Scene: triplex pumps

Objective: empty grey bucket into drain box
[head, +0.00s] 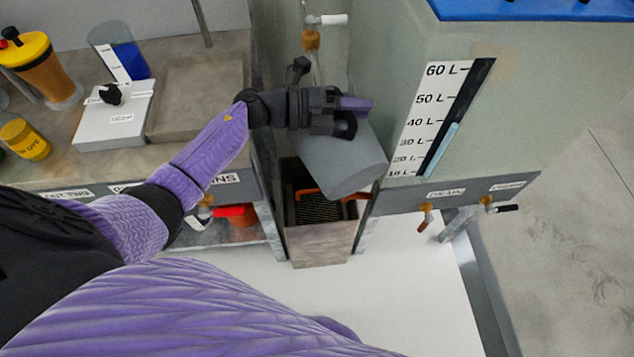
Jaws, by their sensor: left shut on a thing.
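The grey bucket (340,160) is held tilted in the head view, above the drain box and leaning over its right side. My left gripper (348,113) is shut on the grey bucket at its upper part. The drain box (320,245) stands on the floor between the bench and the tank, with a dark grate inside and orange handles at its top. The bucket's mouth and contents are hidden from this angle. My right gripper is not in view.
A grey-green tank (520,110) with a litre scale (430,115) stands close at the right, with small valves below. The bench (200,95) at left carries a white box (115,120), a yellow-lidded jar (38,65) and a blue-filled container (125,58). Pale floor (400,270) in front is clear.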

